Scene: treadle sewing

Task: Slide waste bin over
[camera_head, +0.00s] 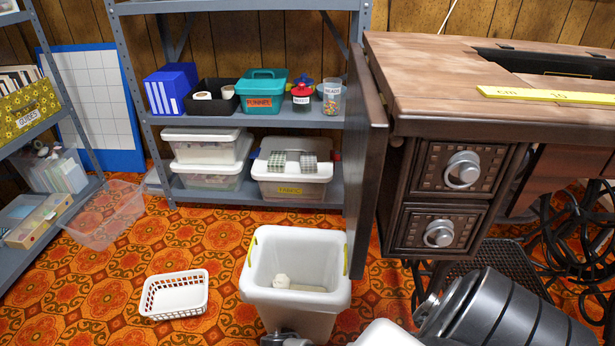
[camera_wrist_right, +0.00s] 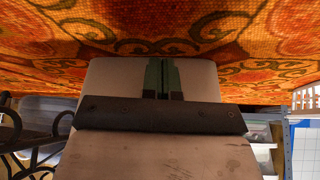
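The waste bin (camera_head: 318,298) is a white upright tub with yellow handles, standing on the patterned carpet left of the sewing table in the head view. A few pale scraps lie inside it. My right arm comes in from the lower right, and a grey part of it shows low in front of the bin; the fingertips are hidden there. In the right wrist view my right gripper (camera_wrist_right: 163,78) has its green fingers together, with nothing visible between them. My left gripper is not in view.
The wooden sewing table (camera_head: 440,75) with drawers and hanging leaf stands right of the bin. A white basket (camera_head: 174,293) and a clear tub (camera_head: 104,215) lie on the carpet to the left. A grey shelf (camera_head: 240,122) stands behind. Carpet between basket and bin is clear.

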